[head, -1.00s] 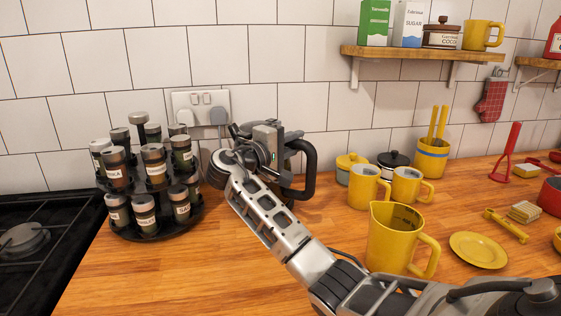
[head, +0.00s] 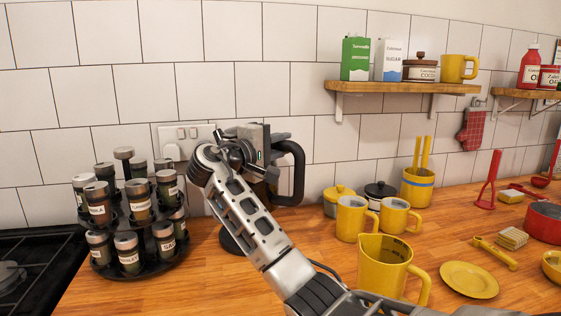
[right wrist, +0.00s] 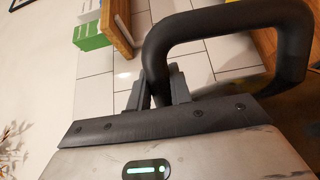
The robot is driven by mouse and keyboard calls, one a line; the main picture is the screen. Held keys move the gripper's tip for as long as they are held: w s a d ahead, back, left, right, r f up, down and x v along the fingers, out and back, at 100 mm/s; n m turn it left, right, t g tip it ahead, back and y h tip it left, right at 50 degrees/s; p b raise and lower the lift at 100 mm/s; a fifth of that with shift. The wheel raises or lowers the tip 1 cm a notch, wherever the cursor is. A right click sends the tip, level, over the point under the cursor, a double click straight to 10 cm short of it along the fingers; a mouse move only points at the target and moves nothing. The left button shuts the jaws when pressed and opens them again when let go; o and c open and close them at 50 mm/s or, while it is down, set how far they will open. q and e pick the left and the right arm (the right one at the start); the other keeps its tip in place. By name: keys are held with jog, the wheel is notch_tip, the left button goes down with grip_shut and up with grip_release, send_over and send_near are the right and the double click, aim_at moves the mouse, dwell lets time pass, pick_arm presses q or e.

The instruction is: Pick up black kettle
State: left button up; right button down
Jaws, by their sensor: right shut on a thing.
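The black kettle shows mostly as its thick looped handle (head: 297,172) in the head view, right of my right gripper (head: 262,145). Its body is largely hidden behind my gripper and arm. In the right wrist view the black handle (right wrist: 225,25) arches across the top, and my right gripper (right wrist: 160,90) is shut on it. A dark round base (head: 232,240) shows on the counter below, partly behind my arm; the kettle appears raised above it. My left gripper is not in view.
A spice rack (head: 140,262) stands close on the left, beside the black hob (head: 35,270). Yellow mugs (head: 352,218) and a yellow jug (head: 383,268) stand to the right. A wooden shelf (head: 400,87) hangs above right. A wall socket (head: 187,135) is behind.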

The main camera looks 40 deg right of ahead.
jog(key=shift+r, duration=5.35)
jog(key=shift+s+r, duration=0.1)
jog(key=c, duration=1.9)
grip_release()
grip_shut()
